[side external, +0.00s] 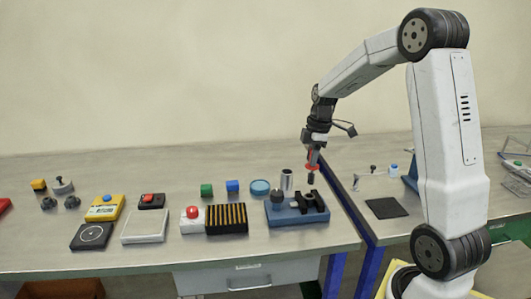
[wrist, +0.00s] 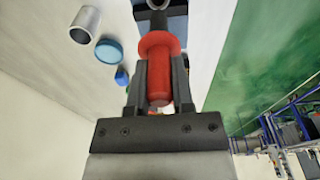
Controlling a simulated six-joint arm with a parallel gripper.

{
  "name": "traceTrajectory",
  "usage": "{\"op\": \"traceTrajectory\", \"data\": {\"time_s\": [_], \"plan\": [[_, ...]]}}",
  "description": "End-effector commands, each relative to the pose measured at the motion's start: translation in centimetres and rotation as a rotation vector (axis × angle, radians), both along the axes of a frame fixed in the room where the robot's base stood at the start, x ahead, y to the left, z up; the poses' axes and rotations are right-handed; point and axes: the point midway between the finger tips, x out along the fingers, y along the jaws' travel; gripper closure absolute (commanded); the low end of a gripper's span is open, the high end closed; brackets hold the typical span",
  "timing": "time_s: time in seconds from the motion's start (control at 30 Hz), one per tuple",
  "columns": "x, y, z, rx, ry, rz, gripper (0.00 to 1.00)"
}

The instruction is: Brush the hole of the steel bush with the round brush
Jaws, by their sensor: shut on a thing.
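My gripper (side external: 314,158) is shut on the red handle of the round brush (wrist: 160,75), and its fingers lie on both sides of the handle in the wrist view. The brush (side external: 311,178) points down, with its dark head just above the right part of the blue fixture (side external: 290,215).
A black-and-yellow striped block (side external: 226,217) is nearby. A second table adjoins at right.

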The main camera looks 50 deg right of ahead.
Motion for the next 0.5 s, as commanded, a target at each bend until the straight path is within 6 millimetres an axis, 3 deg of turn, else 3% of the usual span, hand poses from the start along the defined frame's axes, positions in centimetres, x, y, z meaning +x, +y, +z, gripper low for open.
{"op": "traceTrajectory", "data": {"time_s": [0.5], "plan": [[0.0,0.0,-3.2,0.001,0.001,0.000,1.00]]}}
